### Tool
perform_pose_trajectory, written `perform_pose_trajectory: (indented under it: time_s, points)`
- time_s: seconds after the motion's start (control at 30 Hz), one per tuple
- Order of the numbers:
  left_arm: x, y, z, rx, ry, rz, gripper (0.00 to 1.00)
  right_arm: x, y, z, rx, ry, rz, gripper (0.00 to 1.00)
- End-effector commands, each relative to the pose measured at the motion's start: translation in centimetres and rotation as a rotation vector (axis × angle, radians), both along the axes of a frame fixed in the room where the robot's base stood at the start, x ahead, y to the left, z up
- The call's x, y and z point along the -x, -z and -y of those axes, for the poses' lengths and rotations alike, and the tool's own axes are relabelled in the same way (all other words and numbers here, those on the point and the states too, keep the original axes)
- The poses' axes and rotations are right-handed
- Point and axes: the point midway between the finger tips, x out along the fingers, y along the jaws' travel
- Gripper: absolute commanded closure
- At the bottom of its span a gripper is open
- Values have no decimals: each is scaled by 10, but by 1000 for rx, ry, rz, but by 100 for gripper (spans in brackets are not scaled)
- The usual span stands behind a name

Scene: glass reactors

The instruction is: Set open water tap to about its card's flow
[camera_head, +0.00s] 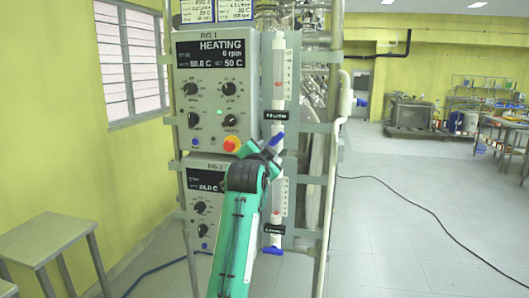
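An upper clear flow tube (279,65) with a scale stands right of the RIG 1 panel. A reddish float shows partway down it. Its small black flow label (276,115) is too small to read surely. Below it is a blue tap handle (277,140), tilted. White cards (236,8) at the top edge are cut off, their text mostly illegible. My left gripper (262,151), on a green arm from below, is at the blue handle. I cannot tell whether its fingers touch or grip it. My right gripper is out of view.
The RIG 1 box (216,90) reads HEATING, with a red button (231,144) close to my gripper. A lower tube (279,195) has another blue tap (272,251). A grey table (45,238) stands left. A cable (430,215) crosses the open floor right.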

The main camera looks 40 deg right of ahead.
Motion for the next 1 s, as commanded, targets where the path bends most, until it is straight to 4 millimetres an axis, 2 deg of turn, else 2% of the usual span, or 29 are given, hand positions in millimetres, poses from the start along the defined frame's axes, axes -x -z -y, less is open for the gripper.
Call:
perform_pose_trajectory:
  time_s: [0.27,0.47,0.57,0.67,0.77,0.9,1.0]
  points:
    - [-11,-1,20,22,-3,13,64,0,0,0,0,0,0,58]
    - [-12,-1,12,13,-1,12,64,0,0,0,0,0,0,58]
    - [-3,-2,3,2,-1,0,64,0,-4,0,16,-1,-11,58]
    - [-2,-6,4,4,-1,0,64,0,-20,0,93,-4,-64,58]
    - [0,-13,5,5,0,-2,64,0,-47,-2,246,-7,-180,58]
    - [4,-25,5,5,0,-4,64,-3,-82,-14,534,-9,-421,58]
    - [7,-32,5,6,0,-6,64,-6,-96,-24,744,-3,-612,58]
